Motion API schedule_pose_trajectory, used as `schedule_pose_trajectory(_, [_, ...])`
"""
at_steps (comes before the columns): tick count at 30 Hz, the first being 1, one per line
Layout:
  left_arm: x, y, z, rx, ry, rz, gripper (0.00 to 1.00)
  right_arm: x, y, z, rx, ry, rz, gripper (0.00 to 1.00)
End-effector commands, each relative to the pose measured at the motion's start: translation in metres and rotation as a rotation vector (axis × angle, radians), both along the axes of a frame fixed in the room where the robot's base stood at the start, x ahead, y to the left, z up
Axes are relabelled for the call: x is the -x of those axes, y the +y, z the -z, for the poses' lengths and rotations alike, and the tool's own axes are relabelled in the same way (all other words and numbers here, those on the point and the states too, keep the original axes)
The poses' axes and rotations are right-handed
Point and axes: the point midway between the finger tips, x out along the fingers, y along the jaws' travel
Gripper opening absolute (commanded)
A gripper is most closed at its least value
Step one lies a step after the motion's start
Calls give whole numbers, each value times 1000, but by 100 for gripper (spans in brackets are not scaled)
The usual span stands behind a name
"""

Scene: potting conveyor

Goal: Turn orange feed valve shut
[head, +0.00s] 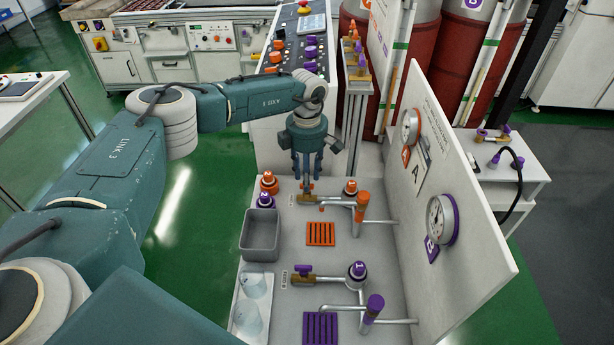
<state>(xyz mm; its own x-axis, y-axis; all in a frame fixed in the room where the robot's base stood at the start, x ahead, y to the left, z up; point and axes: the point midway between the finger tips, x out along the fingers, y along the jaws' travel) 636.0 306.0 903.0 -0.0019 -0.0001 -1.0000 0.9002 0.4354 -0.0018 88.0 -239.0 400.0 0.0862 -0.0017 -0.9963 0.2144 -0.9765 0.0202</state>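My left gripper (307,183) points down over the orange feed line on the white bench. Its fingers are at the brass valve body (314,200) at the left end of that line. They hide most of the valve's handle, and only small bits of orange show near the fingertips. I cannot tell if the fingers are closed on the handle or only around it. The line runs right to an orange-topped spout (361,203) and a round orange knob (351,187). An orange drain grate (320,234) lies in front. My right gripper is not in view.
The purple feed valve (303,270) and purple grate (320,328) are nearer. A grey bin (260,236) and clear beakers (247,317) stand at the left. An upright panel with gauges (441,219) closes off the right side. A control console (295,58) is behind.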

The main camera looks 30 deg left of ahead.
Motion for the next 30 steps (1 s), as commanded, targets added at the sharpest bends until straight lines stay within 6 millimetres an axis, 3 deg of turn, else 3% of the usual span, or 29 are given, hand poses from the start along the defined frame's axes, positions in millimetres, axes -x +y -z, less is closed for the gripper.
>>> schedule_pose_trajectory(5, [0, 0, 15, 0, 0, 0, 34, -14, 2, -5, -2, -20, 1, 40])
schedule_pose_trajectory(14, [0, 0, 19, 0, -1, 0, 34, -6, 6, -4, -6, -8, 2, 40])
schedule_pose_trajectory(20, [-1, 0, 18, 0, -2, 0, 0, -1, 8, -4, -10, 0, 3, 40])
schedule_pose_trajectory(30, [-2, 1, 17, -1, -6, -30, 0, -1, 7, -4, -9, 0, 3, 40])
